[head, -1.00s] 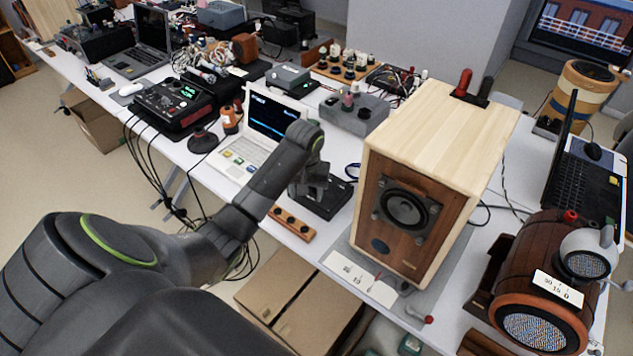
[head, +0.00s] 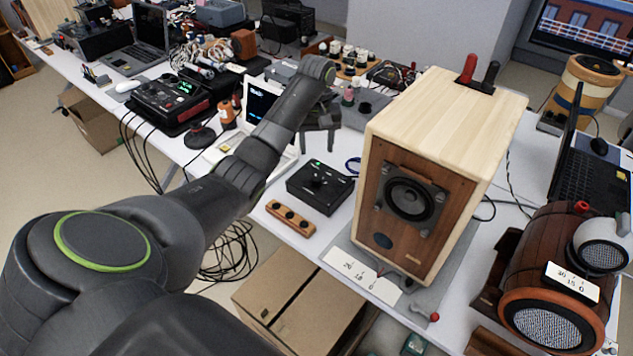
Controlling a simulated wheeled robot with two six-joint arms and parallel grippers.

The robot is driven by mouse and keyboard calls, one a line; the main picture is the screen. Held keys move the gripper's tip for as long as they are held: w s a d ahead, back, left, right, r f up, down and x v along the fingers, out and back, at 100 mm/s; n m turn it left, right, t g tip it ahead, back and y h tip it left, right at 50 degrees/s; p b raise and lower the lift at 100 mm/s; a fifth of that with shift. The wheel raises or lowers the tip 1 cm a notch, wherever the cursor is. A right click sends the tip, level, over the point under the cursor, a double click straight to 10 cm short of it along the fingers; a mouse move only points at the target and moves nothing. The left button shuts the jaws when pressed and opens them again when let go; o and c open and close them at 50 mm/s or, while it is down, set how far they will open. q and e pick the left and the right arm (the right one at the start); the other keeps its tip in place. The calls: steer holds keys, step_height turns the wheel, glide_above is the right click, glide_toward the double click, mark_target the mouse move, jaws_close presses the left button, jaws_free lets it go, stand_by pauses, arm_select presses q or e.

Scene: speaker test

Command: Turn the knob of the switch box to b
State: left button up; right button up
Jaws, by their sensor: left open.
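The switch box (head: 312,197) is a small black box on the white table, left of the wooden speaker. Its dark knob (head: 318,181) is on the top face, and a small green light shows near its back edge. The letters around the knob are too small to read, so I cannot tell which way it points. My left gripper (head: 318,148) hangs above and behind the box, pointing down, open and empty, apart from the knob. My right gripper is not in view.
The wooden speaker (head: 462,125) stands tall close to the right of the box. A wooden strip with black knobs (head: 291,218) lies in front. A white laptop (head: 258,104) is behind my left arm. A barrel-shaped speaker (head: 545,265) sits at the right.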

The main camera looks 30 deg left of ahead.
mark_target(316, 178)
arm_select(q)
step_height(316, 178, down, 10)
steer(key=shift+f+p, duration=0.1)
steer(key=shift+p, duration=0.2)
steer(key=shift+f, duration=0.6)
steer(key=shift+c, duration=0.4)
steer(key=c, duration=0.9)
steer(key=shift+r+m+p, duration=0.2)
steer(key=shift+m+p, duration=1.35)
steer(key=shift+m, duration=0.25)
steer(key=shift+m+p, duration=0.65)
steer(key=shift+m, duration=0.55)
steer(key=shift+a+f+m+p, duration=0.1)
steer(key=shift+m+p, duration=0.35)
steer(key=shift+m, duration=0.95)
